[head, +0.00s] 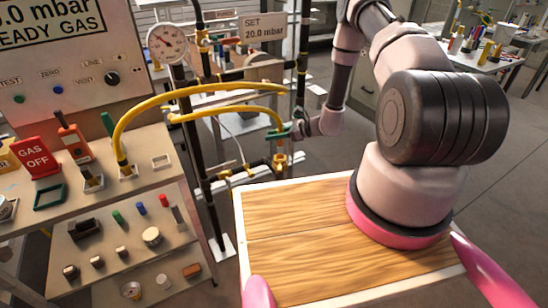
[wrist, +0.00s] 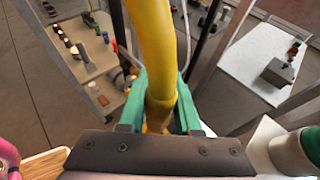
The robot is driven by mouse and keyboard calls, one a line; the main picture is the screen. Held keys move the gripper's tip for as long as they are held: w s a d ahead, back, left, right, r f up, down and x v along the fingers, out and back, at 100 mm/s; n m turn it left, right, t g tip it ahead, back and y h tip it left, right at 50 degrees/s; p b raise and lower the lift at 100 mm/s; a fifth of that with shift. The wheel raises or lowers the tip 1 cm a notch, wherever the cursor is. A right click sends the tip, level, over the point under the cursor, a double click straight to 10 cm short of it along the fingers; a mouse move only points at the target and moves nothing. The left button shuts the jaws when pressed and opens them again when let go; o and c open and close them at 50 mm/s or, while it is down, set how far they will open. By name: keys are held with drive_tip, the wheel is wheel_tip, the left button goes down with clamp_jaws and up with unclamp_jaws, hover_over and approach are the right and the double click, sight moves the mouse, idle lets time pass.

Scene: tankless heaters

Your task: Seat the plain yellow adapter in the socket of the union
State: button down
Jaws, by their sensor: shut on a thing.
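My gripper (head: 280,134) is beside the pipework in the middle of the head view. Its green fingers are shut on the plain yellow adapter at the end of a thick yellow hose. In the wrist view the yellow adapter (wrist: 160,112) stands between the two fingers, with the hose rising from it. The brass union (head: 280,161) is directly below my gripper in the head view. The adapter's lower end and the union's socket are hidden or too small to tell whether they touch.
Yellow hoses (head: 135,108) arch from the bench to the pipes. The bench (head: 100,205) at left carries a red GAS OFF sign (head: 36,158) and small parts.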

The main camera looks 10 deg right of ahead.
wheel_tip(320, 180, down, 8)
drive_tip(key=shift+f, duration=0.2)
idle(0.3)
drive_tip(key=shift+f, duration=0.2)
drive_tip(key=c, duration=0.6)
unclamp_jaws()
drive_tip(key=shift+r, duration=0.1)
